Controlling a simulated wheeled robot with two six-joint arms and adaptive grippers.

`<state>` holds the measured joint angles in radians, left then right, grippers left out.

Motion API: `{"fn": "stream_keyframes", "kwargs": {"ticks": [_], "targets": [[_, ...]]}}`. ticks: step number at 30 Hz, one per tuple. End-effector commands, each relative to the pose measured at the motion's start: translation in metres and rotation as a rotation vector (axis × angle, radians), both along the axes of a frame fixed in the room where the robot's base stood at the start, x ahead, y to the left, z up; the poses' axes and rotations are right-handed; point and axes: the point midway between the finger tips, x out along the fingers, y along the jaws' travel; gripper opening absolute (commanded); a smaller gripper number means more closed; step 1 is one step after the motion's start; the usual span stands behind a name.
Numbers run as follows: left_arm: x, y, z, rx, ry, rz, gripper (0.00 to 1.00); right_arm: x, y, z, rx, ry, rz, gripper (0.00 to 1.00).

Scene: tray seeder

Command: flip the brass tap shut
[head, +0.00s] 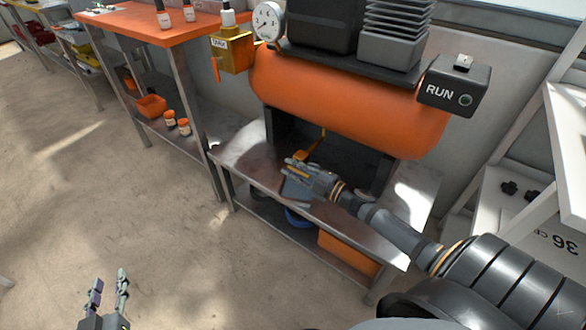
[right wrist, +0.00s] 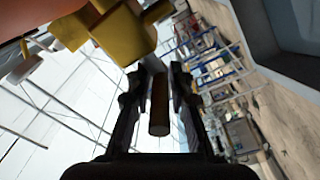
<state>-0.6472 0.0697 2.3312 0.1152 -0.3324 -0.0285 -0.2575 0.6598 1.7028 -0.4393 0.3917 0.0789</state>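The brass tap shows in the head view as a small yellow piece (head: 308,150) under the orange tank, just beyond my right gripper. In the right wrist view its brass body (right wrist: 118,35) is large at the upper left. A dark brass-brown bar (right wrist: 159,105), which looks like its lever, stands between the fingers. My right gripper (head: 291,172) is open, and the right wrist view (right wrist: 158,85) shows a gap on each side of the bar. I cannot tell whether either finger touches it. My left gripper (head: 108,283) is open and empty above the floor, far from the tap.
The orange tank (head: 340,105) hangs over the metal bench (head: 238,152), close above my right gripper. A gauge (head: 268,20), a brass block (head: 232,50) and a RUN box (head: 454,87) sit around it. An orange-topped table (head: 125,22) stands left. The floor at left is clear.

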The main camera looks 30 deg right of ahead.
Motion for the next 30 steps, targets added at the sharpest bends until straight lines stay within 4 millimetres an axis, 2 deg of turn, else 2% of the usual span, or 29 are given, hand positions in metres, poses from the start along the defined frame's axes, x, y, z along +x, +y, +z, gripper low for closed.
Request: {"fn": "stream_keyframes", "kwargs": {"ticks": [1,3,14,30], "targets": [[0.0,0.0,-0.001,0.0,0.001,0.0,0.36,-0.001,-0.003,-0.007,-0.001,0.013,-0.007,0.26],[0.0,0.0,-0.001,0.0,0.001,0.0,0.36,-0.001,-0.003,-0.006,-0.002,0.012,-0.008,0.36],[0.0,0.0,-0.001,0.0,0.003,0.0,0.36,-0.003,-0.003,-0.003,0.0,0.006,-0.003,0.36],[0.0,0.0,-0.001,0.0,0.003,0.0,0.36,-0.061,-0.028,-0.007,-0.004,0.011,0.001,0.36]]}}
